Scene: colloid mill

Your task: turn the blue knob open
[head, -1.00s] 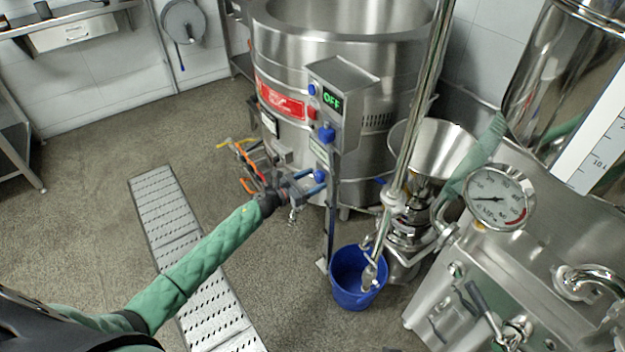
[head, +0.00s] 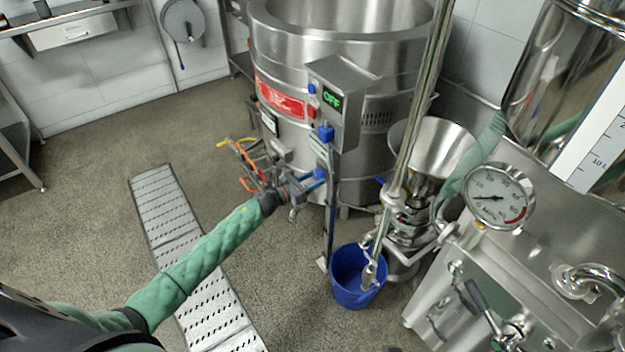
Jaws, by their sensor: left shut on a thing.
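The blue knob (head: 320,174) is low on the post below the control box, in front of the big steel kettle. My left gripper (head: 312,181) reaches in from the left and is shut on it, with the fingers at the knob's sides. The fingers partly cover the knob, so its exact angle is hard to tell. My right gripper is not seen; part of a green sleeve shows behind the funnel at the right.
The steel kettle (head: 290,60) stands behind the post. A blue bucket (head: 352,290) stands on the floor right of the post, under a steel pipe. A pressure gauge (head: 497,196) and mill body are at the right. The floor around the drain grate (head: 170,215) is clear.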

